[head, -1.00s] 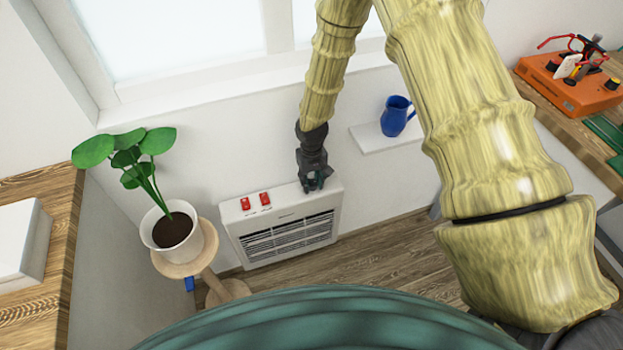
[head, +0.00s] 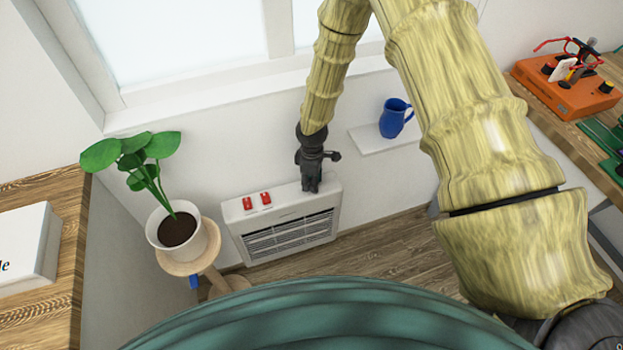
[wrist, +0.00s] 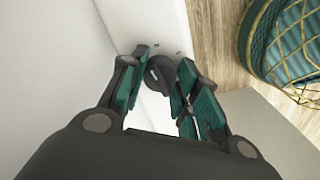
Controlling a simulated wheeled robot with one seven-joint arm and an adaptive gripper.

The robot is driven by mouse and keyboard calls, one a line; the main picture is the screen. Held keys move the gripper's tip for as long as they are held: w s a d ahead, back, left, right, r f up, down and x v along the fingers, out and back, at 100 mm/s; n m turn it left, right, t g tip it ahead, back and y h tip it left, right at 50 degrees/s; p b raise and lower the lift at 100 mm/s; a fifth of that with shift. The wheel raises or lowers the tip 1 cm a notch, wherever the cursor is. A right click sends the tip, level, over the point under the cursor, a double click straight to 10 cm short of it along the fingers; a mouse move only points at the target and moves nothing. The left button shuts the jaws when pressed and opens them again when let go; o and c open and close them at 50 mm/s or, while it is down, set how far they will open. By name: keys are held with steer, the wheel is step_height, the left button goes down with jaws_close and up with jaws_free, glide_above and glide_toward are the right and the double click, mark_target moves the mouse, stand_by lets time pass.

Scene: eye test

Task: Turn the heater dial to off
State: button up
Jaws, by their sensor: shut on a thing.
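The white heater (head: 290,222) stands against the wall below the window, with two red switches on the left of its top. Its dark round dial (wrist: 157,73) shows between my fingertips in the wrist view, on the heater's white top face. My gripper (head: 311,188) points down at the right end of that top, and it shows in the wrist view (wrist: 164,76) with teal pads on both sides of the dial. It is shut on the dial. In the head view my gripper hides the dial. Small marks beside the dial are too small to read.
A potted plant (head: 178,228) on a wooden stand (head: 203,262) is just left of the heater. A blue jug (head: 394,118) sits on a white wall shelf (head: 378,139) to the right. An orange box (head: 566,88) is on the right bench. The floor right of the heater is clear.

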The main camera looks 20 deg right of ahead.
steer(key=n+p, duration=0.1)
steer(key=n, duration=0.3)
steer(key=shift+n, duration=0.3)
steer(key=shift+n+p, duration=0.7)
steer(key=shift+n, duration=1.5)
steer(key=o, duration=1.1)
step_height(320, 180, up, 12)
